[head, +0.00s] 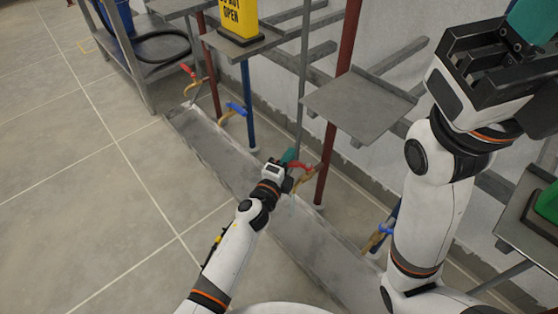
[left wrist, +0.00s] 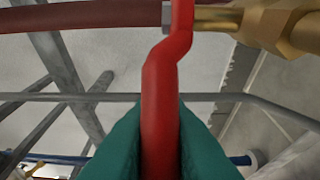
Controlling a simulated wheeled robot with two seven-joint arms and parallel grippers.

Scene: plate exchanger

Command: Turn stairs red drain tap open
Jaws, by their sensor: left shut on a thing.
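My left gripper (head: 288,157) is shut on the red lever handle (head: 301,166) of a brass drain tap (head: 302,181) on a red pipe (head: 321,165). In the left wrist view the red handle (left wrist: 163,100) runs up between the teal fingers (left wrist: 160,150) to the brass tap body (left wrist: 265,22). The handle has a bend near its top. My right gripper (head: 535,22) is at the upper right of the head view, partly cut off, away from the tap; its fingertips are not clear.
A second red-handled tap (head: 188,72) and a blue-handled tap (head: 236,109) are farther back left. Another blue-handled tap (head: 380,236) is nearer right. A grey trough (head: 220,153) runs below. Grey plates (head: 358,105) overhang the pipes. Open floor (head: 90,190) lies left.

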